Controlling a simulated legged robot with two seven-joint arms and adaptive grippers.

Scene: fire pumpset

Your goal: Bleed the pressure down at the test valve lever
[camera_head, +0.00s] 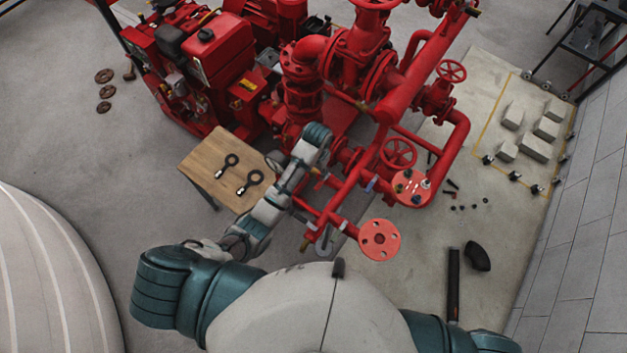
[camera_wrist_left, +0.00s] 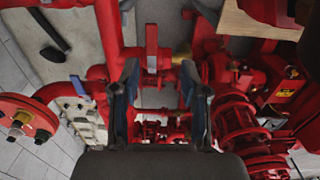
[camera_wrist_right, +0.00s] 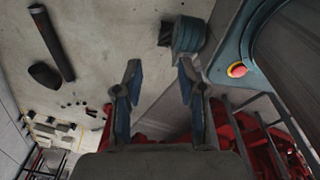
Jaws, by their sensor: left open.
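Red pump pipework (camera_head: 345,190) fills the middle of the head view. Small blue lever-like handles (camera_head: 372,183) sit on its lower pipes; I cannot tell which is the test valve lever. In the left wrist view a blue handle (camera_wrist_left: 77,85) lies left of my fingers, by a red pipe. A red upright fitting (camera_wrist_left: 151,47) with a brass part stands beyond the fingertips. My left gripper (camera_head: 322,174) is at the pipework, partly hidden by its arm; its jaws (camera_wrist_left: 160,78) are open and empty. My right gripper (camera_wrist_right: 159,75) is open and empty, above the floor.
A wooden-topped table (camera_head: 207,160) with two dark ring-ended tools stands left of the pipes. A black pipe (camera_head: 453,285) and elbow (camera_head: 477,256) lie on the floor at right.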

